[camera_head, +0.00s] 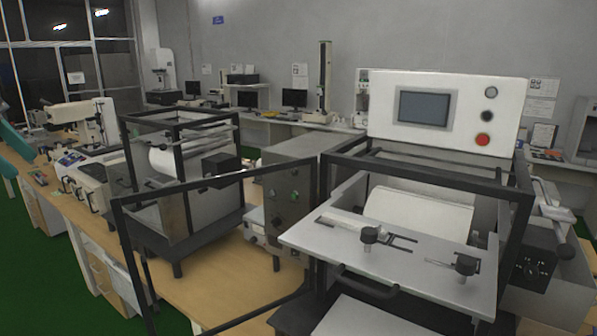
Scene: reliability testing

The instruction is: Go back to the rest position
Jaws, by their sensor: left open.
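No gripper fingers can be made out in the head view, neither left nor right. A teal shape (16,142) is cut off by the left edge, and I cannot tell what it is. In front of me stands a white test machine with a console (447,87) with a dark screen and a red button. A pale flat plate (395,262) with black clamps and a handle projects from its black frame.
An open black door frame (118,225) juts out at the left front. Behind it, a caged machine with a white roll (180,155) and a grey box (290,195) stand on the wooden bench (205,285). Green floor shows at the lower left.

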